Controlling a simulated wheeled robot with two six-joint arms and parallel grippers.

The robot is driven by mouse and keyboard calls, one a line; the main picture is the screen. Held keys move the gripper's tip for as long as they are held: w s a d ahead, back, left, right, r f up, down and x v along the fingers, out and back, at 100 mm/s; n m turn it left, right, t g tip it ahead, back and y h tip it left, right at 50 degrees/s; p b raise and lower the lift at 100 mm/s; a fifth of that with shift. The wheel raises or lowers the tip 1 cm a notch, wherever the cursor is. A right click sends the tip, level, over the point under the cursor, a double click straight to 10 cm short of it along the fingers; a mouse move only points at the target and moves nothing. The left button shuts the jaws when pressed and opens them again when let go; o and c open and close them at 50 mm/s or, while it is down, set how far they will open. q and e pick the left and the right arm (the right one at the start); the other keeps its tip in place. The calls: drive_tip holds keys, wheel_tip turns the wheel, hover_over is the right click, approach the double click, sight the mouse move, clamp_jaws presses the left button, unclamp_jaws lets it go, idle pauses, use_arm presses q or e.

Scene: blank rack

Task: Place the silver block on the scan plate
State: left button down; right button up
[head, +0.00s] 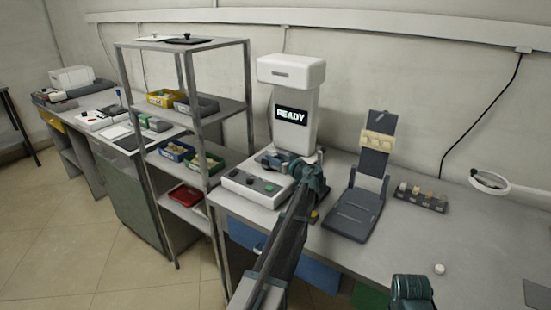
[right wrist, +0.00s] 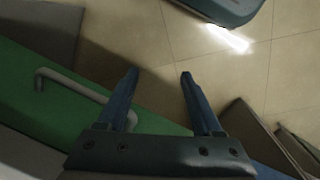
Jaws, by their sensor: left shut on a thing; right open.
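My left gripper (head: 297,163) is at the foot of the white scan machine (head: 292,72), whose screen reads READY. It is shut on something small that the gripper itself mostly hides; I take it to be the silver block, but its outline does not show. The scan plate is also hidden behind the gripper and arm, so I cannot tell whether the held thing touches it. My right gripper (right wrist: 160,77) is open and empty in the right wrist view, over the green drawer front and the floor.
A dark stand (head: 357,207) and a slotted block holder (head: 420,198) are to the right. A metal rack (head: 190,130) with coloured bins stands left.

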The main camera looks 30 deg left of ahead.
use_arm(q)
drive_tip(key=shift+c, duration=2.2)
unclamp_jaws()
drive_tip(key=shift+r+p, duration=0.25)
drive_tip(key=shift+p, duration=0.15)
wheel_tip(320, 180, up, 4)
drive_tip(key=p, duration=0.3)
drive_tip(key=shift+f, duration=0.2)
drive_tip(key=s+d, duration=0.2)
drive_tip(key=s, duration=0.2)
drive_tip(key=s+d+p, duration=0.1)
drive_tip(key=s+d, duration=0.2)
drive_tip(key=s, duration=0.2)
drive_tip(key=s+d, duration=0.3)
drive_tip(key=s, duration=0.1)
drive_tip(key=shift+s+d+r, duration=0.15)
drive_tip(key=shift+s+r, duration=0.2)
drive_tip(key=shift+r, duration=0.05)
